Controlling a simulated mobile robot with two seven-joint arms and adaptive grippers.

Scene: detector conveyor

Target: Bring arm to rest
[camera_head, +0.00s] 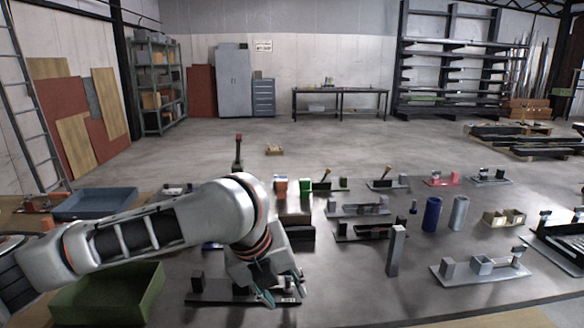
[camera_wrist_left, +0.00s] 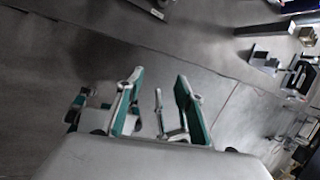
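My left arm (camera_head: 150,230) comes in from the left and reaches over the table. It bends down at a rounded white joint. My left gripper (camera_head: 283,291) points down near the front of the table, over a dark fixture plate (camera_head: 215,293). In the left wrist view the fingers of my left gripper (camera_wrist_left: 160,92) are apart, with bare grey surface seen between them and nothing held. Whether the fingertips touch the plate cannot be told. My right arm and gripper are not in view.
The grey table (camera_head: 340,290) holds several small fixtures, a blue cylinder (camera_head: 431,214), a light cylinder (camera_head: 458,213) and an upright grey block (camera_head: 396,250). A green bin (camera_head: 105,298) and a blue bin (camera_head: 95,203) stand left, the green one close below my arm.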

